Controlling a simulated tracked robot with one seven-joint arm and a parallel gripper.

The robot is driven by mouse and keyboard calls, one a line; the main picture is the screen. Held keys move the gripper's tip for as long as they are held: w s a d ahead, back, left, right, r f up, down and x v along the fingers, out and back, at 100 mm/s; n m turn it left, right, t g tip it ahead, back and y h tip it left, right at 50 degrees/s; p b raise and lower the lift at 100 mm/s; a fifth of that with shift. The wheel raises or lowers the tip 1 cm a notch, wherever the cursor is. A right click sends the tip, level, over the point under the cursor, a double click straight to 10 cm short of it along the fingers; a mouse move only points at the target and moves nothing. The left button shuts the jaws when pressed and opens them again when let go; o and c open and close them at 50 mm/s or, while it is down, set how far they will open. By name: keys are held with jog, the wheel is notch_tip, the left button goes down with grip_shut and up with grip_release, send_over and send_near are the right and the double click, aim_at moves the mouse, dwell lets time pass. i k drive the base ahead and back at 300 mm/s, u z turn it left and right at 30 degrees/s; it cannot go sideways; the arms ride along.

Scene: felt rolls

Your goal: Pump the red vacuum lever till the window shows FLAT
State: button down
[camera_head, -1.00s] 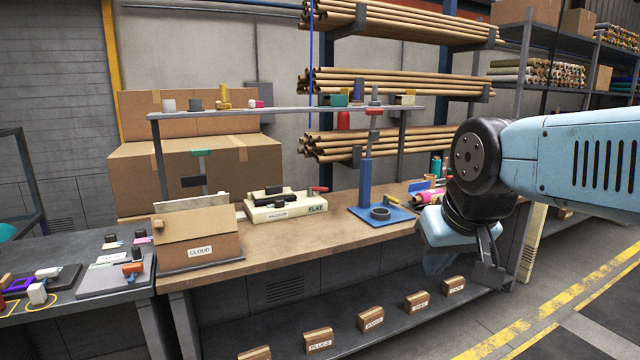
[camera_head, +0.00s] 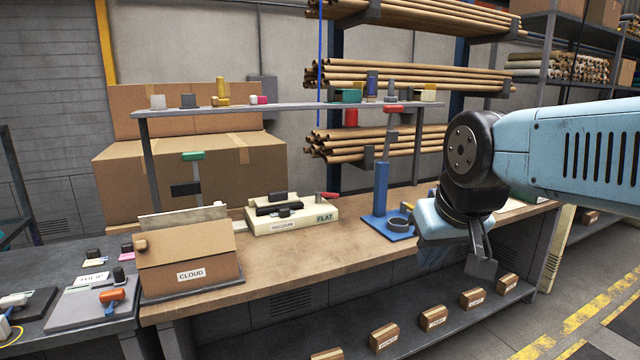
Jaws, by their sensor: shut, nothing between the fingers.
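The cream vacuum unit (camera_head: 293,228) stands on the wooden bench, with a black part on top and a label on its front. Its window (camera_head: 324,218) reads FLAT. The red lever (camera_head: 327,195) sticks out at the unit's upper right and lies about level. My gripper (camera_head: 484,268) hangs at the bench's front edge, well to the right of the lever and apart from it. Its fingers point down, shut and empty.
A blue stand with a post (camera_head: 380,190) and a dark ring (camera_head: 397,224) stands between the unit and my gripper. A cardboard box labelled CLOUD (camera_head: 187,258) sits left of the unit. A grey shelf (camera_head: 270,108) spans above. Bench wood (camera_head: 290,258) in front of the unit is clear.

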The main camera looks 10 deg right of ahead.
aim_at(319, 195)
jog(key=z, duration=0.05)
jog(key=i, duration=1.05)
